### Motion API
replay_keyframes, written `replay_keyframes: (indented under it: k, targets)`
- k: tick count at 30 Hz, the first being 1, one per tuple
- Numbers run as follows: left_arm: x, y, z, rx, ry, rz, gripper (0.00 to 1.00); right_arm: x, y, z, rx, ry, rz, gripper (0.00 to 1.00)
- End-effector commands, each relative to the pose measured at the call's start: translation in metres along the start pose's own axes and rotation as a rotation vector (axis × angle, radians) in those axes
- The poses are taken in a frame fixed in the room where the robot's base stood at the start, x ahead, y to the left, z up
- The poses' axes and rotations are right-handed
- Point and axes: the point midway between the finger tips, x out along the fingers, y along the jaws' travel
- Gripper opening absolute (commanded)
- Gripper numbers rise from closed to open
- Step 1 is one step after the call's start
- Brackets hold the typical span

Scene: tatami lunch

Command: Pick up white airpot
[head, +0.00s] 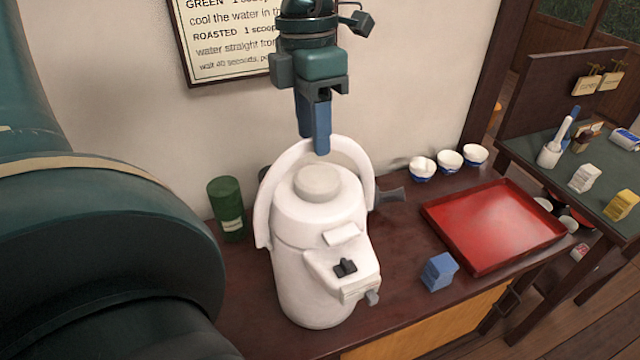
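The white airpot (312,255) stands upright on the dark wooden counter, with its round lid on top and its spout facing front right. Its white carrying handle (364,172) is raised in an arch over the lid. My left gripper (320,145) points straight down at the top of this arch. A blue finger overlaps the handle's top in the picture. The other finger is mostly hidden behind it, so I cannot tell whether they are closed on the handle. My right gripper is out of view.
A green canister (227,208) stands close left of the airpot. A dark grey handle (390,196) sticks out behind it. A blue box (438,271), a red tray (545,238) and white bowls (449,160) are to the right. A framed sign (225,50) hangs on the wall behind.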

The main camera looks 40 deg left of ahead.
Motion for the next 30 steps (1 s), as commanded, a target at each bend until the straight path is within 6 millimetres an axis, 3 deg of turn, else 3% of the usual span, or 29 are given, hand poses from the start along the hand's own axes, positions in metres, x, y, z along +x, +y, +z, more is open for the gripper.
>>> replay_keyframes:
  k: [4, 12, 26, 30]
  targets:
    - [0.015, 0.001, 0.0, -0.002, 0.001, 0.0, 0.39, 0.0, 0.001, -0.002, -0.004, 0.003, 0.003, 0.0]
    - [0.018, 0.001, 0.0, -0.002, 0.0, 0.0, 0.39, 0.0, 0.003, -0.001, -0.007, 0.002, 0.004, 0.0]
    - [0.017, 0.001, 0.0, -0.001, 0.0, 0.001, 0.01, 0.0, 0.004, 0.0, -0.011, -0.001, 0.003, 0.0]
    - [0.017, 0.001, 0.0, -0.001, 0.0, 0.001, 0.0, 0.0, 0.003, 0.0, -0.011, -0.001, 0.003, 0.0]
